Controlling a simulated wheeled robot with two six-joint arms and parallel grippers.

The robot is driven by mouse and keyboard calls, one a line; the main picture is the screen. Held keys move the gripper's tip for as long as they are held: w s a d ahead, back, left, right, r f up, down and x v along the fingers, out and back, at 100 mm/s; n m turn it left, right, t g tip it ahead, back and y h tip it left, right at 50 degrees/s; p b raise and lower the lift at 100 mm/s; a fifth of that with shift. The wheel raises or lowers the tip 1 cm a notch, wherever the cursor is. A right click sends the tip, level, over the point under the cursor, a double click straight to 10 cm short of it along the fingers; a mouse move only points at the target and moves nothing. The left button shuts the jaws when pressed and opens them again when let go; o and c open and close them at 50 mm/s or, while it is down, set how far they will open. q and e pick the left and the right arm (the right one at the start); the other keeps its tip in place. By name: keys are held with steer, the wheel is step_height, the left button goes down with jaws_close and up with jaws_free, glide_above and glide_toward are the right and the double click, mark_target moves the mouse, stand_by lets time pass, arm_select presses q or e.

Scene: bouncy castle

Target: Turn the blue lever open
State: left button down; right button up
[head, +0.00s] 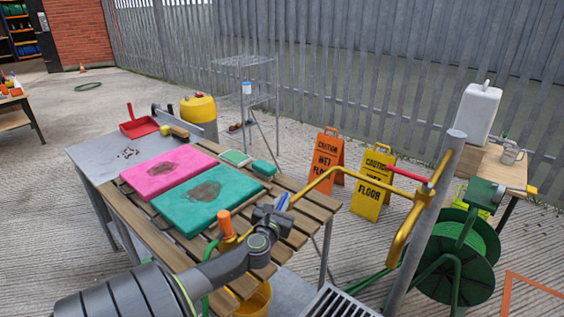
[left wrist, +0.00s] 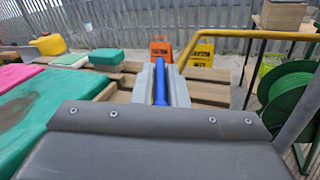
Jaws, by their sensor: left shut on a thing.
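The blue lever (head: 284,201) shows only as a small piece beyond my left gripper (head: 272,214) in the head view. In the left wrist view the blue lever (left wrist: 160,84) runs lengthwise between the two pale fingers of my left gripper (left wrist: 160,78), which are shut on it. The lever's far end and its pivot are hidden by the gripper and arm. A yellow pipe (head: 320,177) passes just behind the gripper; it also shows in the left wrist view (left wrist: 240,35). My right gripper is in neither view.
A slatted table (head: 307,200) under the gripper holds a pink pad (head: 160,168) and a green pad (head: 170,208). A grey post (head: 425,225) and a green hose reel (head: 470,265) stand right. Two caution signs (head: 326,160) stand behind. A red lever (head: 405,174) is farther along the pipe.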

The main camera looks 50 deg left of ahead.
arm_select(q)
steer(key=c, duration=1.5)
jaws_free()
steer(key=v, duration=1.7)
steer(key=shift+s+b, duration=0.15)
steer(key=shift+b, duration=0.2)
